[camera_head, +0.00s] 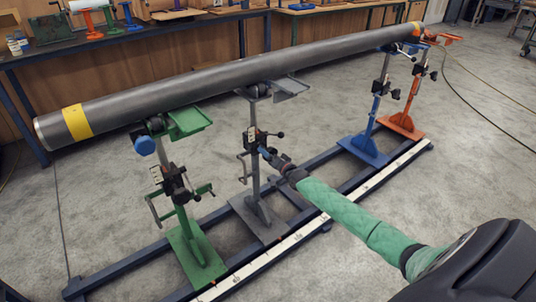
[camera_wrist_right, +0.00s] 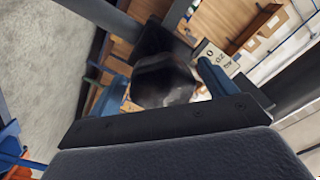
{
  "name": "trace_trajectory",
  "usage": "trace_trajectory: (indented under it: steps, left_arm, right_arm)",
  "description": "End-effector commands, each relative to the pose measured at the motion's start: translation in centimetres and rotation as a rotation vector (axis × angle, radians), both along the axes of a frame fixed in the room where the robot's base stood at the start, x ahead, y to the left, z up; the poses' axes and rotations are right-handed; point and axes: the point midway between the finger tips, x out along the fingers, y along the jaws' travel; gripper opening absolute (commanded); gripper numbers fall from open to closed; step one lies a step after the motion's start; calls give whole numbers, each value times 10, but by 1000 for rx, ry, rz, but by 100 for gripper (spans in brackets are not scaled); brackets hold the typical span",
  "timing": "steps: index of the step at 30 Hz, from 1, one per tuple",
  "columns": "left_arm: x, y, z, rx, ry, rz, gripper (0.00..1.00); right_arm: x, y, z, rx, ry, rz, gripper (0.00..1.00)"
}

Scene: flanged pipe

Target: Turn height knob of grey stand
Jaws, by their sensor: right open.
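The grey stand (camera_head: 256,179) is under the middle of the pipe, with a black clamp block (camera_head: 252,138) on its column. My right gripper (camera_head: 265,153) reaches the column just below this block from the lower right. In the right wrist view a dark knob-like part (camera_wrist_right: 163,82) lies between my two blue fingers (camera_wrist_right: 165,75), which stand apart. Whether they touch it I cannot tell. The height knob is too small and partly covered by the gripper in the head view. My left gripper is not in view.
A long grey pipe (camera_head: 240,75) with yellow bands rests across the stands. The green stand (camera_head: 183,215) is at left, the blue stand (camera_head: 377,110) and orange stand (camera_head: 412,100) at right. Dark floor rails (camera_head: 130,262) run beneath. A workbench (camera_head: 150,27) lines the back.

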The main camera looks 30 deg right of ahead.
Motion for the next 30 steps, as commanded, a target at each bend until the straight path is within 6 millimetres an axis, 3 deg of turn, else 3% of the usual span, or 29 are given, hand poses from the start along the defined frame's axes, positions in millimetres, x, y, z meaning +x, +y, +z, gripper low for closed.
trace_trajectory:
  steps: [7, 15, 30]
  left_arm:
    - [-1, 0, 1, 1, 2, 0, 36]
    - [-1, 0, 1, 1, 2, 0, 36]
    - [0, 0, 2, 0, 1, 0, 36]
  right_arm:
    - [-33, -3, -1, 0, 1, 0, 84]
    - [-56, -5, 0, 0, 0, -1, 84]
    - [-61, -6, 0, 0, -1, -1, 84]
